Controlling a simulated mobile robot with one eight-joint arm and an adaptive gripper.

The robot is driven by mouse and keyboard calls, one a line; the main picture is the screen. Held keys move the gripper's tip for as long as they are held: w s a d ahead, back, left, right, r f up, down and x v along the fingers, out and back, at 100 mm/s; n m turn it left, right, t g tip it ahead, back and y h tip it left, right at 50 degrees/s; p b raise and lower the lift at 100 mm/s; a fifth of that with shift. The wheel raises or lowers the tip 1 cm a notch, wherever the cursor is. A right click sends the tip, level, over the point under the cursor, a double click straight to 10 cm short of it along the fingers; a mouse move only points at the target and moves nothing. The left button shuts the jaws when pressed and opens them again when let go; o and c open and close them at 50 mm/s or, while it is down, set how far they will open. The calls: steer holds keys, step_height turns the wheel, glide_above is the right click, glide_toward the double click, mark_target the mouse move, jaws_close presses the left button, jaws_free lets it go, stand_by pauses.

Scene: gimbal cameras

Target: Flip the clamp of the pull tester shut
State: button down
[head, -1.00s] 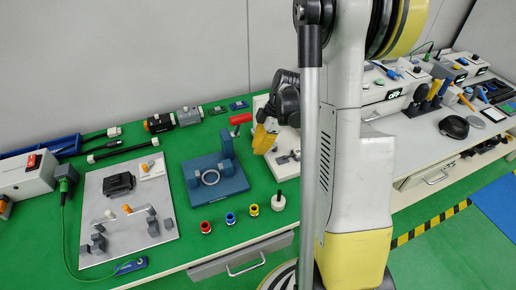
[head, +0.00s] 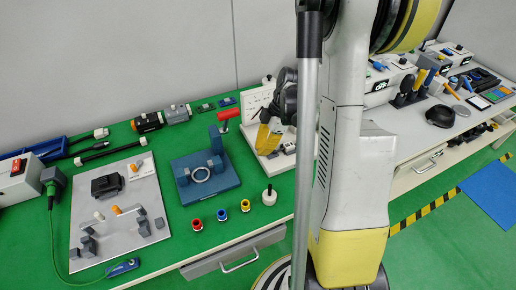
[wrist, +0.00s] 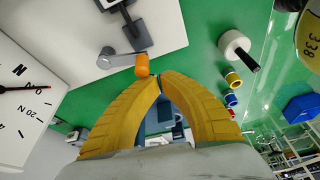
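The pull tester is a white plate (wrist: 80,30) with a round force dial (wrist: 22,100) in the wrist view. Its clamp (wrist: 130,32) is a dark grey part with a light grey lever (wrist: 118,58) ending in an orange knob (wrist: 142,66). My gripper (wrist: 159,76) has yellow fingers whose tips meet, with nothing seen between them. The tips are close beside the orange knob; whether they touch it I cannot tell. In the head view my gripper (head: 268,139) is over the tester's white base (head: 278,163), and my arm hides part of it.
A blue fixture (head: 208,185) with a ring and red-handled lever stands left of the tester. Red, blue and yellow connectors (head: 222,215) and a white bottle-like piece (head: 269,196) stand in front. A grey plate (head: 118,225) with parts lies further left on the green bench.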

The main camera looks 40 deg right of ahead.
steer(key=shift+s+a, duration=0.4)
steer(key=shift+s, duration=0.3)
